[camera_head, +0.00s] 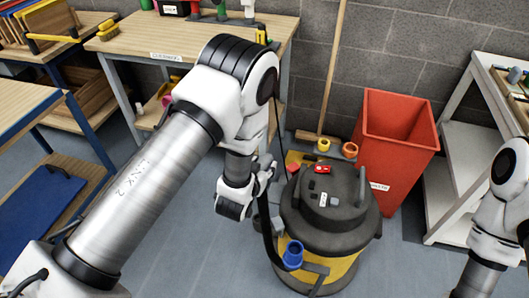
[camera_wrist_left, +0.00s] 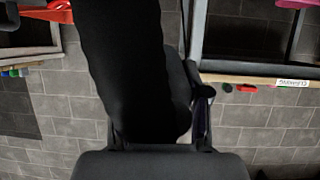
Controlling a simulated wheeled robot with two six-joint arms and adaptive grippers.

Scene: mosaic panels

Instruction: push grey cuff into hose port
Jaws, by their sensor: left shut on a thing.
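A black-topped vacuum (camera_head: 325,205) with a yellow drum stands on the floor. A blue round port (camera_head: 293,254) is on its near side. My left gripper (camera_head: 265,172) is above and left of the port, beside the vacuum's lid. A dark hose (camera_head: 266,222) runs down below it towards the port's left side. In the left wrist view a large dark hose-like piece (camera_wrist_left: 128,65) fills the space between the fingers, and the gripper is shut on it. I cannot make out a separate grey cuff. My right arm shows at the right edge; its gripper is out of view.
A red bin (camera_head: 394,140) stands behind and right of the vacuum. A wooden workbench (camera_head: 150,42) is at the back left, with a broom handle (camera_head: 335,70) leaning on the wall. A white shelf (camera_head: 455,150) is at the right. Floor is open in front.

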